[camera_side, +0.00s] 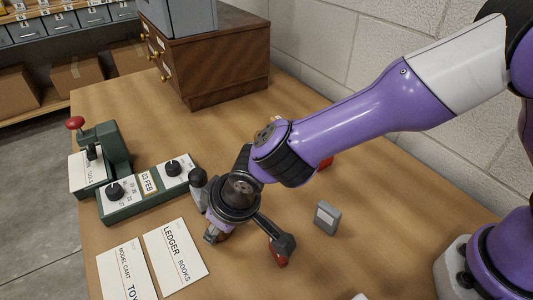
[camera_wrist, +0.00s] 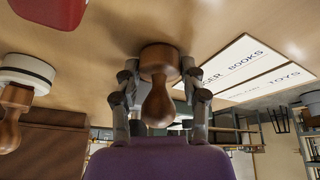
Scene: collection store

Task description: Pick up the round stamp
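A wooden stamp with a round brown base and a bulbous handle (camera_wrist: 158,100) shows in the middle of the wrist view, between the two fingers of my gripper (camera_wrist: 158,72). Narrow gaps seem to show on both sides of it, so my gripper looks open around it. In the side view my gripper (camera_side: 246,245) is low over the table with its fingers spread. The stamp is mostly hidden there by the gripper. A second stamp with a wooden handle and a white and dark round base (camera_wrist: 22,82) stands at the left of the wrist view.
Cards reading Ledger Books (camera_side: 174,256) and Toys (camera_side: 126,270) lie left of my gripper. Behind them are a green date block (camera_side: 145,195) and a green press (camera_side: 112,150) with a red knob. A small grey block (camera_side: 326,217) is to the right. A wooden cabinet (camera_side: 230,80) stands at the back.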

